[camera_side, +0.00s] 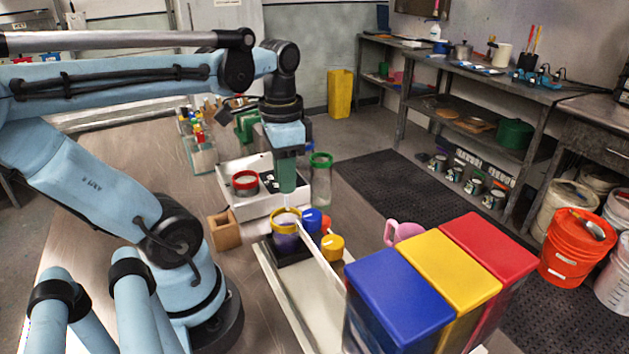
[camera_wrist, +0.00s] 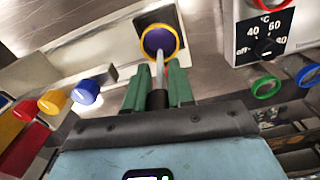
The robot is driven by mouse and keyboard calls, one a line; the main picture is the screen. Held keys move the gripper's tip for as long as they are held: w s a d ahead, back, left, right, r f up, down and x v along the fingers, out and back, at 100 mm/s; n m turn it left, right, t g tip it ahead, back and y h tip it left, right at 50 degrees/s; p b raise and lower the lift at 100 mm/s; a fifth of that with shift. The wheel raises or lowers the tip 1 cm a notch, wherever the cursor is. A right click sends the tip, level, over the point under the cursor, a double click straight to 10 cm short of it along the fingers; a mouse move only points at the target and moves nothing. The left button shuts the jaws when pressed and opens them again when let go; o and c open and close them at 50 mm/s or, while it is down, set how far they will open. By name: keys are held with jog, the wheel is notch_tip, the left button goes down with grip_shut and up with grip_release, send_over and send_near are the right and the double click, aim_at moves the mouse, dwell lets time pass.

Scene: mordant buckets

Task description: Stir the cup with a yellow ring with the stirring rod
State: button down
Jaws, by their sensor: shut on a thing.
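The cup with a yellow ring (camera_side: 286,226) stands upright on a black square base at the far end of a pale tray. In the wrist view the cup's yellow ring (camera_wrist: 146,33) surrounds purple contents. My gripper (camera_side: 287,188) is above the cup, pointing down, with its green fingers shut on the stirring rod; the wrist view shows the gripper (camera_wrist: 158,76) from behind. The pale rod (camera_wrist: 160,70) has a dark handle between the fingers. Its lower end reaches into the cup's mouth; the tip's depth is hidden.
A wooden block (camera_side: 223,231) is left. Blue, yellow and red-lidded bins (camera_side: 400,300) stand in front.

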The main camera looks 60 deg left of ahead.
jog(key=shift+r, duration=0.1)
jog(key=shift+r, duration=1.4)
